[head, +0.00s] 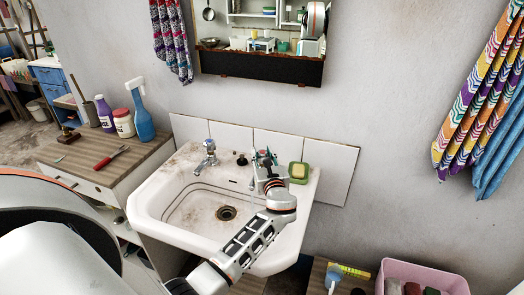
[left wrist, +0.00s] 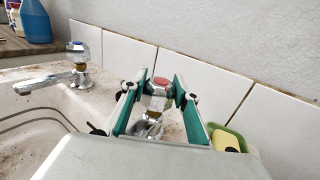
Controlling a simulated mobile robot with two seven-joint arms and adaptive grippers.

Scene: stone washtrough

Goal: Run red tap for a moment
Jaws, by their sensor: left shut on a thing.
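The red tap, a chrome tap with a red-marked top, shows in the left wrist view (left wrist: 157,100) at the back of the sink. My left gripper (head: 265,157) reaches over the sink's right side and is shut on the tap's head. In the left wrist view its green fingers (left wrist: 165,88) stand on either side of the head. In the head view the gripper hides most of this tap. A faint pale streak below it may be water; I cannot be sure. My right gripper is not in view.
The stained white sink (head: 150,205) has a drain (head: 227,213). A blue-marked tap (head: 208,153) stands left of my gripper. A yellow soap in a green dish (head: 298,172) sits close on its right. Bottles, including a blue spray bottle (head: 141,120), stand on the left counter.

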